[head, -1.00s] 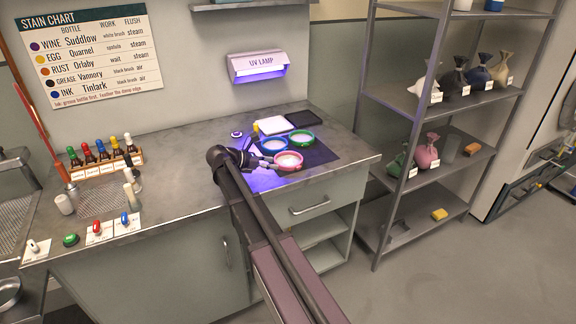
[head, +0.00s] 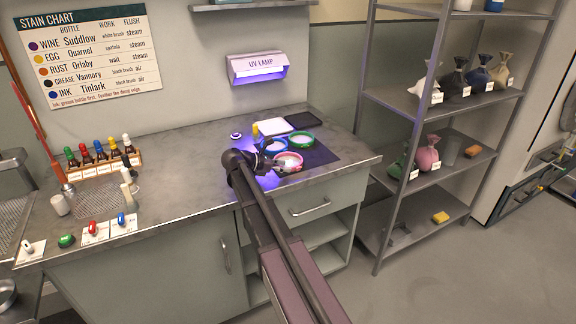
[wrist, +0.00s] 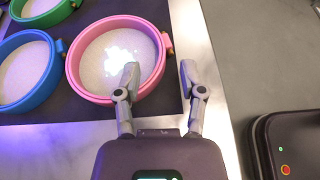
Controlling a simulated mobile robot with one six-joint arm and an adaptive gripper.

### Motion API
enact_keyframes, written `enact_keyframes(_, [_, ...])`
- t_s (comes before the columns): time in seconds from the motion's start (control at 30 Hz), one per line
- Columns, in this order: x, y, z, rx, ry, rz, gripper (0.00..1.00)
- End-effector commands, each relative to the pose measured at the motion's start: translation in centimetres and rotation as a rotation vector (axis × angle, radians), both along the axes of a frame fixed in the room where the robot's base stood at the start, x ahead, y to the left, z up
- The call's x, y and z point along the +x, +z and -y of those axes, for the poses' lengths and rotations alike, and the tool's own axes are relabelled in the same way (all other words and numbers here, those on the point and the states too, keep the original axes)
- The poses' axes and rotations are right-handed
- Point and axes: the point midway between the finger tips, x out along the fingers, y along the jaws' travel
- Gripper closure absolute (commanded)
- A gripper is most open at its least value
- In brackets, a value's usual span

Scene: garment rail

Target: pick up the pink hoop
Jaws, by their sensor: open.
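The pink hoop (head: 297,157) lies on the dark mat under the UV lamp, with pale cloth stretched inside it. In the wrist view the pink hoop (wrist: 77,85) fills the upper middle. My gripper (head: 284,166) is at its near side in the head view. In the wrist view my gripper (wrist: 158,82) is open, with the left finger over the hoop's cloth and the right finger outside its right rim. The rim lies between the two fingers. I cannot tell whether either finger touches it.
A blue hoop (wrist: 28,72) and a green hoop (wrist: 48,14) lie close beside the pink one. The dark mat (head: 321,154) has bare room to the right. The UV lamp (head: 257,66) hangs on the wall behind. A row of bottles (head: 103,155) stands at left.

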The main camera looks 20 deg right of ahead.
Motion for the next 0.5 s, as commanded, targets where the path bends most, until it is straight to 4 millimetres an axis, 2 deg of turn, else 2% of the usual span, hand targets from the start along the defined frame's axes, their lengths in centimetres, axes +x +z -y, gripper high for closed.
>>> enact_keyframes(0.03, [0.0,-0.7,0.6,0.0,-0.001,0.001,0.48])
enact_keyframes(0.23, [-0.1,-1.4,2.4,0.0,-0.001,0.0,0.48])
enact_keyframes(0.5, [0.0,-1.4,2.9,0.0,0.0,0.0,0.48])
